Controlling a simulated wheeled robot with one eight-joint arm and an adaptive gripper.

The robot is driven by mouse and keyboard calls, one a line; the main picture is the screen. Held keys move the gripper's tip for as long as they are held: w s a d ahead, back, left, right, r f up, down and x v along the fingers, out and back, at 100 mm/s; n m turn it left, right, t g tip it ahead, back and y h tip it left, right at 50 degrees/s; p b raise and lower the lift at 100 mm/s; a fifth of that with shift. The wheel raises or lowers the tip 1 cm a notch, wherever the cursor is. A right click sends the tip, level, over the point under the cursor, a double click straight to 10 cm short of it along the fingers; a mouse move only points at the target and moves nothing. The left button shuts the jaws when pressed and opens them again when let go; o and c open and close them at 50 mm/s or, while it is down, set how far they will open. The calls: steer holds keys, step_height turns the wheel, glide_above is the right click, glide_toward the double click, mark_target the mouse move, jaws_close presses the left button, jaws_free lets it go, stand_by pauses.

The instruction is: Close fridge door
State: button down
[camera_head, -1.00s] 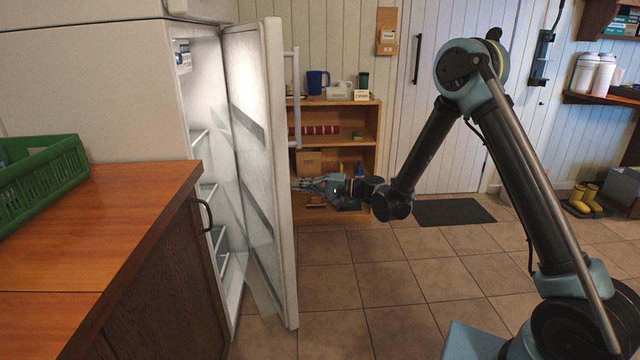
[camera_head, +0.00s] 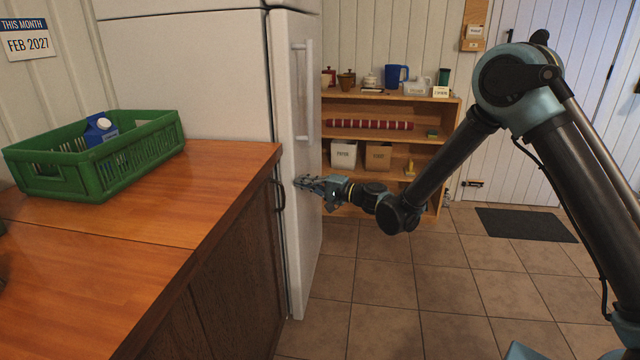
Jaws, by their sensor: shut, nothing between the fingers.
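The white fridge (camera_head: 185,80) stands at the back left, behind the wooden counter. Its door (camera_head: 303,160) lies against the fridge body; I see no interior and no clear gap along the visible edge. The door's vertical handle (camera_head: 301,90) is on its outer face, above my gripper. My gripper (camera_head: 302,183) is shut and empty, with its fingertips at the door's outer face, touching it or very close. The arm reaches in from the right.
The wooden counter (camera_head: 215,205) fills the left front, with a green crate (camera_head: 140,150) holding a blue and white carton (camera_head: 100,130). A shelf unit (camera_head: 385,108) stands behind the door. Tiled floor (camera_head: 390,300) and a dark mat (camera_head: 525,225) lie to the right.

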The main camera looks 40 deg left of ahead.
steer(key=shift+s+a+r, duration=0.1)
steer(key=shift+s+a, duration=0.3)
steer(key=shift+a, duration=0.2)
steer(key=shift+s+a+r, duration=0.1)
steer(key=shift+s+a, duration=0.25)
steer(key=shift+a, duration=0.2)
steer(key=shift+s+f, duration=0.1)
steer(key=shift+d, duration=0.1)
steer(key=w+d, duration=0.3)
steer(key=d, duration=0.1)
steer(key=s+d, duration=0.6)
steer(key=d, duration=0.1)
steer(key=shift+s+d, duration=0.25)
steer(key=shift+s, duration=0.05)
steer(key=shift+f, duration=0.1)
